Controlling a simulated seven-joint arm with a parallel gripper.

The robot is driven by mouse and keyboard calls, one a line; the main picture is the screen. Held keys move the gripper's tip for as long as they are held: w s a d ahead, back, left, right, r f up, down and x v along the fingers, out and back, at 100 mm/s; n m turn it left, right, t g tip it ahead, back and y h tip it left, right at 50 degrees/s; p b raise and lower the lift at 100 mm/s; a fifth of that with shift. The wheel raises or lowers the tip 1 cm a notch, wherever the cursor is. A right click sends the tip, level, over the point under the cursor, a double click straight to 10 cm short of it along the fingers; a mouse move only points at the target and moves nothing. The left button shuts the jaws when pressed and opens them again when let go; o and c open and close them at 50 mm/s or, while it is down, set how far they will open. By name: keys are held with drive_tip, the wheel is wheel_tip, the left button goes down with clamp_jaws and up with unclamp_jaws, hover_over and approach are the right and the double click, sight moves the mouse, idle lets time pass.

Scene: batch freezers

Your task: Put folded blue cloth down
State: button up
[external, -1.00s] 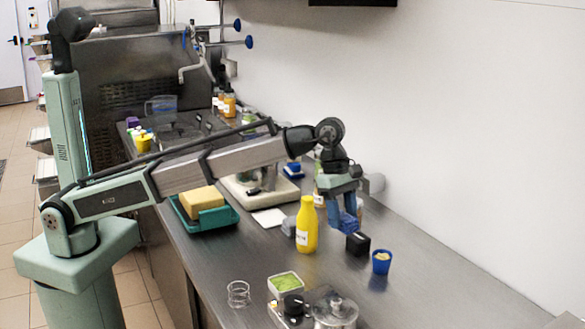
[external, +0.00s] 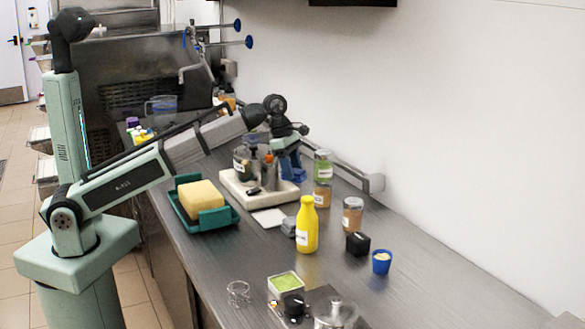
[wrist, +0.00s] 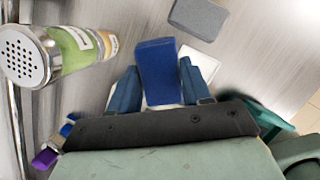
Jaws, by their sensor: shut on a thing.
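The folded blue cloth (wrist: 157,70) is a dark blue slab between the two blue fingers of my gripper (wrist: 160,82) in the wrist view. My gripper is shut on it. In the external view my gripper (external: 291,160) hangs at the right end of the white board (external: 243,196), beside the jars near the wall. The cloth is hard to tell from the blue fingers there. I cannot tell whether it touches anything below.
A green-labelled shaker (wrist: 68,50) stands close on the left in the wrist view. A grey block (wrist: 198,17) lies ahead. The yellow bottle (external: 307,226), black box (external: 357,243) and blue cup (external: 381,262) stand nearer the camera. The counter's right front is clear.

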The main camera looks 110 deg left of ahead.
drive_tip(key=m, duration=0.1)
hover_over(273, 219)
drive_tip(key=s, duration=0.1)
wheel_tip(273, 219, down, 2)
drive_tip(key=m, duration=0.1)
drive_tip(key=shift+h, duration=0.3)
drive_tip(key=shift+a+f, duration=0.2)
drive_tip(key=shift+f, duration=4.95)
drive_tip(key=shift+f+g, duration=0.1)
drive_tip(key=shift+g, duration=0.2)
drive_tip(key=o, duration=1.1)
drive_tip(key=shift+c, duration=0.2)
drive_tip(key=v, duration=1.2)
drive_tip(key=shift+s, duration=0.1)
